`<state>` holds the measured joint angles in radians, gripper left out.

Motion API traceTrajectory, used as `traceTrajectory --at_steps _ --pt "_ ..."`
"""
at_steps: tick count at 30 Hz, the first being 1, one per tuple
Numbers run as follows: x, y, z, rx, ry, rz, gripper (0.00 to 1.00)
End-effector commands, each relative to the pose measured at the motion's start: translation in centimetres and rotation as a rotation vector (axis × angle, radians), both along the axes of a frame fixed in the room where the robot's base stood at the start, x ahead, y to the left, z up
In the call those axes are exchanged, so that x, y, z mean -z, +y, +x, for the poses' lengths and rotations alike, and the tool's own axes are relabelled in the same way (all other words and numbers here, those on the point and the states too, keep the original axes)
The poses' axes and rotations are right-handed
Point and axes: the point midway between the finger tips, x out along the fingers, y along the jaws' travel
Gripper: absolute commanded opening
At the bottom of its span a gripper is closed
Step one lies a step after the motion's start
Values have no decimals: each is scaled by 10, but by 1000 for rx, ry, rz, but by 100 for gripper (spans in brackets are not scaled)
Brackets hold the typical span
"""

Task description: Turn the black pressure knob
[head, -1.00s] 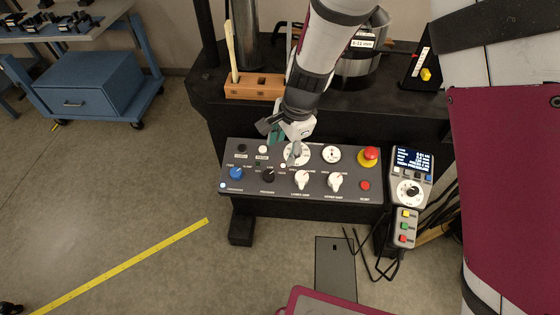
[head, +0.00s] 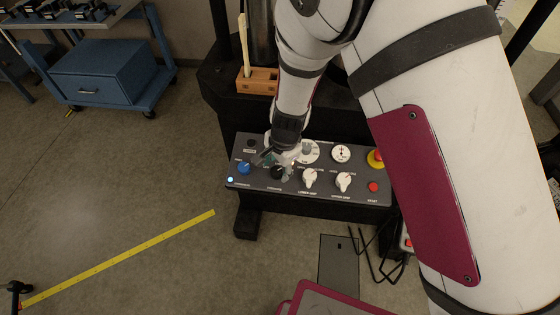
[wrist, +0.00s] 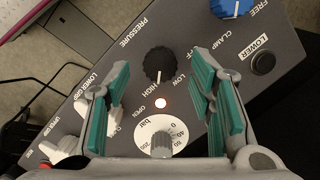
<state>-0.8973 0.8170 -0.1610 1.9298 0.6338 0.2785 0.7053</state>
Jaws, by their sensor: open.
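The black pressure knob (wrist: 159,64) stands upright on the grey control panel between the labels LOW and HIGH, with PRESSURE printed near it. In the head view the knob (head: 278,172) is partly hidden by my gripper (head: 276,164). My gripper is open and empty. In the wrist view its two teal-padded fingers (wrist: 162,72) are one on each side of the knob, with clear gaps. I cannot tell whether the fingertips are level with the knob or still above it.
The blue clamp knob (wrist: 229,7) and the LOWER button (wrist: 263,62) are nearby. A bar gauge (wrist: 160,135) and a lit lamp (wrist: 161,102) lie between the fingers. White grip knobs (head: 309,177) and a red emergency button (head: 375,158) stand to the right.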

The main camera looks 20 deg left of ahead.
Motion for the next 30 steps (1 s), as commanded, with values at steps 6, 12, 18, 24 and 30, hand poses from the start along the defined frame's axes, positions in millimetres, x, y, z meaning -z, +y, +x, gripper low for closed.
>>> traceTrajectory --at_steps 6,12,18,24,30 --pt "18 3 2 1 0 0 50" --pt "20 4 2 1 0 1 50" --pt "20 3 2 1 0 1 31" --pt "20 3 2 1 0 1 1" --pt "20 4 2 -13 -1 -3 1"
